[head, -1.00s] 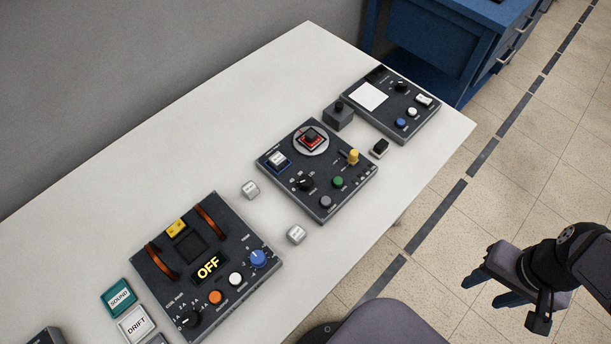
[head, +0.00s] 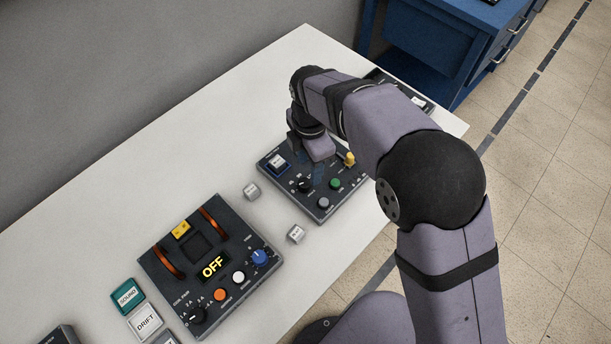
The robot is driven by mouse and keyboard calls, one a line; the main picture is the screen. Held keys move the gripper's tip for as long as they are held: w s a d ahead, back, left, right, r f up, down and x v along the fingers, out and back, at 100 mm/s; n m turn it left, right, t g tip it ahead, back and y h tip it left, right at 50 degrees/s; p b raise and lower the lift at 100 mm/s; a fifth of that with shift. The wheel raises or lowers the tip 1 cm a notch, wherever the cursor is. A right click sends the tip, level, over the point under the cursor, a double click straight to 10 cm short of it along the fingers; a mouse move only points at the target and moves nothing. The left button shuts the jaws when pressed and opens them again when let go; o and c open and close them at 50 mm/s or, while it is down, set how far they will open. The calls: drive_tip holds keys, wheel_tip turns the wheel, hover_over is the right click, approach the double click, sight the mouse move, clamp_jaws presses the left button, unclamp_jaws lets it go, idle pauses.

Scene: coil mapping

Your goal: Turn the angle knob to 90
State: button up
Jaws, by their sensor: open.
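A black knob (head: 304,185) with small white marks around it sits on the middle dark panel (head: 327,210). Its label is too small to read, so I cannot tell for sure that it is the angle knob or what it is set to. My wrist hides the panel's far part, with the red button there.
The panel also has a green button (head: 336,183), a grey button (head: 323,202) and a yellow knob (head: 349,159). Small blocks (head: 252,191) stand beside it. A nearer panel (head: 241,230) shows "OFF". My arm partly covers a far panel. The left tabletop (head: 110,200) is clear.

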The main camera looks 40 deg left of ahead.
sight(304, 182)
drive_tip(key=shift+s+a+f+n, duration=0.1)
drive_tip(key=shift+s+a+n, duration=0.2)
drive_tip(key=shift+s+a, duration=0.2)
drive_tip(key=shift+d+f+p, duration=0.1)
drive_tip(key=shift+f+p, duration=1.15)
drive_tip(key=shift+f, duration=2.4)
drive_tip(key=shift+c, duration=0.5)
drive_tip(key=c, duration=0.9)
